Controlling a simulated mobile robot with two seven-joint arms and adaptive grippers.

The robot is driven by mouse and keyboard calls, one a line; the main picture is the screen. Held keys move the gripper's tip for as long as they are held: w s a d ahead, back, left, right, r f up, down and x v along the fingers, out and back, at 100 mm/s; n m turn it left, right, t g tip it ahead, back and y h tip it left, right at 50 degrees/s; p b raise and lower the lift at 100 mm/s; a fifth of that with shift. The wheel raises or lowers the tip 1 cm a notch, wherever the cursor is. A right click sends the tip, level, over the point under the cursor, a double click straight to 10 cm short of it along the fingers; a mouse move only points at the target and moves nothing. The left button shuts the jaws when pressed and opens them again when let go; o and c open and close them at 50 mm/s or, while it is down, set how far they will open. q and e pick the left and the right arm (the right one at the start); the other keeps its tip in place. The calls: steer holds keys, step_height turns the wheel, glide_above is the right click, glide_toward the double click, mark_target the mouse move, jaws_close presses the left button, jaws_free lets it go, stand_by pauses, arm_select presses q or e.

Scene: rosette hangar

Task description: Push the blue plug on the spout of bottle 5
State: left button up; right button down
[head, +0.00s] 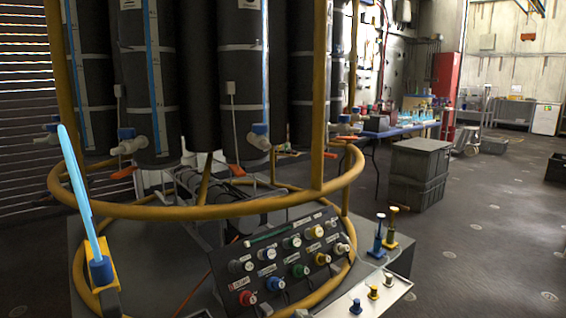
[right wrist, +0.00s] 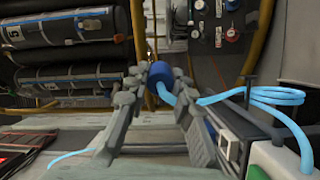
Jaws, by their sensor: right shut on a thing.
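In the right wrist view my right gripper (right wrist: 160,90) is shut on a blue plug (right wrist: 158,74), which has a light blue hose (right wrist: 230,96) running off to the right. Bottle 5 (right wrist: 65,32), dark with a label that appears to read 5, shows at the upper left, apart from the plug. Its spout is not clear there. In the head view several dark bottles stand in a ring; their spouts (head: 130,145) have blue parts. I cannot make out bottle numbers there. Neither gripper can be made out in the head view, and my left gripper shows in neither view.
Yellow rails (head: 235,210) circle the bottles. A knob panel (head: 285,255) stands in front. A light blue rod (head: 75,180) rises from a blue and yellow holder at left. Grey crates (head: 418,175) and a blue table (head: 395,130) stand at right; open floor lies around them.

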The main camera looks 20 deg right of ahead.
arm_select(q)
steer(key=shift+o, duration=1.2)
arm_select(e)
steer(key=shift+w+d+r, duration=0.1)
steer(key=shift+w, duration=0.15)
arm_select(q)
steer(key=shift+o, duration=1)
arm_select(e)
steer(key=w+d+r+m+h, duration=0.1)
steer(key=w+d+r+m, duration=0.3)
steer(key=w, duration=0.4)
steer(key=w+d+r+m+h, duration=0.1)
steer(key=w+d+r+m, duration=0.1)
steer(key=w+r+m, duration=0.35)
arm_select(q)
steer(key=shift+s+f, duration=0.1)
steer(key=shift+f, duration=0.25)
arm_select(e)
steer(key=w+r+y, duration=0.1)
steer(key=w+r, duration=0.4)
steer(key=r, duration=0.3)
steer(key=w+a+r+m+y, duration=0.1)
steer(key=w+r, duration=0.3)
steer(key=r, duration=0.4)
steer(key=shift+w+a+y, duration=0.15)
steer(key=shift+w+y, duration=0.2)
steer(key=shift+y, duration=0.45)
steer(key=shift+r+m, duration=0.1)
steer(key=shift+m, duration=0.15)
